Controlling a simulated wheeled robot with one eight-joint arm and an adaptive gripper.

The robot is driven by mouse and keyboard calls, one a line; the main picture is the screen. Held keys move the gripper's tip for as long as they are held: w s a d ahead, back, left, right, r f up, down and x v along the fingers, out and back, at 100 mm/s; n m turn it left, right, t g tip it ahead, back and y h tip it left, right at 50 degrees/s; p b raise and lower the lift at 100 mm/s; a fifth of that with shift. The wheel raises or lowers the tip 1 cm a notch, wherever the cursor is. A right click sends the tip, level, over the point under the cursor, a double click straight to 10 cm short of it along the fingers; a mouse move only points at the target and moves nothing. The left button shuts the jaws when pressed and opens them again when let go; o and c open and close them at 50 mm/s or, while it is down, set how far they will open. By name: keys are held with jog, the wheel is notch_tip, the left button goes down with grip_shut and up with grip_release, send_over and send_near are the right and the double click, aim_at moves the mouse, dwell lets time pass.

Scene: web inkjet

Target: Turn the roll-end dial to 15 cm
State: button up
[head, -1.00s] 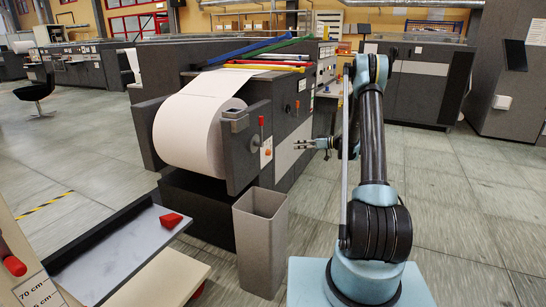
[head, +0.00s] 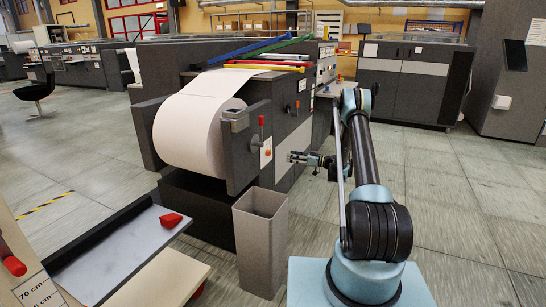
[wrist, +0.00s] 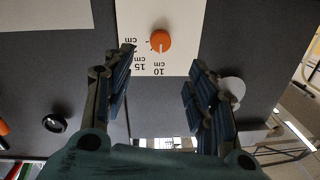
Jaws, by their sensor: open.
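The roll-end dial is an orange knob (wrist: 160,41) on a white scale plate (wrist: 185,22) in the wrist view. The print appears upside down, with 10 cm and 15 cm readable and another cm mark partly legible at left. The knob's pale pointer mark faces down in the picture, toward 10 cm. My gripper (wrist: 158,92) is open and empty, with the dial beyond and between its blue-padded fingers, not touched. In the head view my gripper (head: 293,157) is just right of the roll stand's end plate (head: 240,150).
A large paper roll (head: 188,130) is mounted on the stand. A red-handled lever (head: 262,121) sticks out near the plate. A grey bin (head: 260,235) stands below, left of my base. A foreground panel with a red knob (head: 14,266) is at far left. The floor at right is clear.

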aim_at(270, 153)
jog(key=x, duration=1.2)
jog(key=shift+w+a, duration=0.1)
jog(key=shift+a, duration=0.15)
jog(key=c, duration=1.1)
